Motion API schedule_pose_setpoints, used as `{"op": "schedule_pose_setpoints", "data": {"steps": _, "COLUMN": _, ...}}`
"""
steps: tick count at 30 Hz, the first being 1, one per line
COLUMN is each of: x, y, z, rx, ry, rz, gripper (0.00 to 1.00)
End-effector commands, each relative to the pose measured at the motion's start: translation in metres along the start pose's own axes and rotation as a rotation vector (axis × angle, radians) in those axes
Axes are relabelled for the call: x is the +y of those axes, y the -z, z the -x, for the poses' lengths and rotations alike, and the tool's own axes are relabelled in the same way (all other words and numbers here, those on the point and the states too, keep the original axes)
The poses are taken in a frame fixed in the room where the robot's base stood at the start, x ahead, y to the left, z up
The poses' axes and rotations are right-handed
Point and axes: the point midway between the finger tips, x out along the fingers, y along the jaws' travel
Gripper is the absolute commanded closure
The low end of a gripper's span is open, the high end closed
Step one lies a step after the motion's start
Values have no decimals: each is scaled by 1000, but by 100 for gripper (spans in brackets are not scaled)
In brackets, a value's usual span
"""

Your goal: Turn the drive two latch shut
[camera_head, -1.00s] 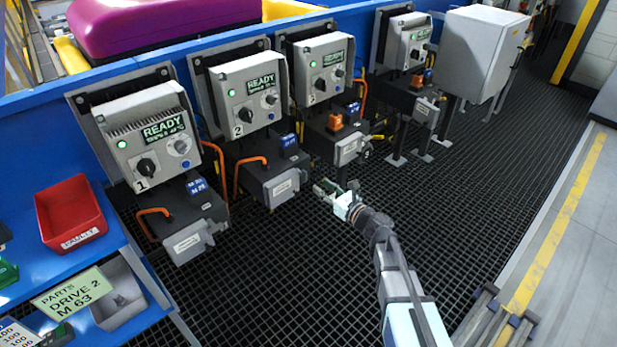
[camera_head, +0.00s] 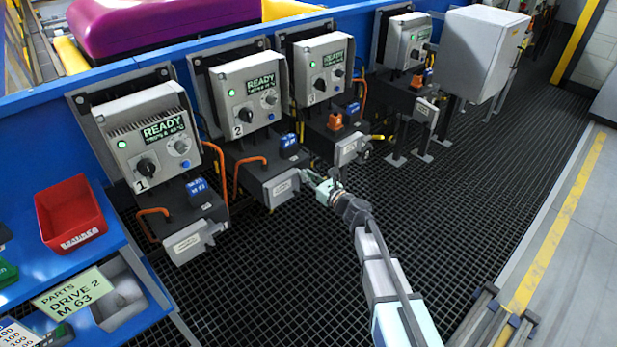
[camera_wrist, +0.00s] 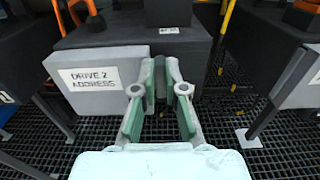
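The drive two unit (camera_head: 258,170) is a dark box below the panel numbered 2. Its grey address cover (camera_head: 270,196) faces front and also shows in the wrist view (camera_wrist: 95,100), labelled "DRIVE 2 ADDRESS". My gripper (camera_head: 311,178) is at that right end in the head view.
The drive one unit (camera_head: 180,215) stands to the left and the drive three unit (camera_head: 335,130) to the right. An orange cable (camera_head: 250,163) loops over drive two's box. The parts shelf (camera_head: 25,270) is at the far left. Grating floor (camera_head: 300,275) in front is clear.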

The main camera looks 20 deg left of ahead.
Motion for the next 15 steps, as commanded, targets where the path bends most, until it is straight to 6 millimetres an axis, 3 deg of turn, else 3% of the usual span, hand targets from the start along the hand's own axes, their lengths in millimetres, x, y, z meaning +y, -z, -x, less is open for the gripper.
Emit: {"op": "schedule_pose_setpoints", "data": {"steps": 15, "x": 1, "y": 3, "z": 0, "rx": -1, "ry": 0, "rz": 64, "gripper": 100}}
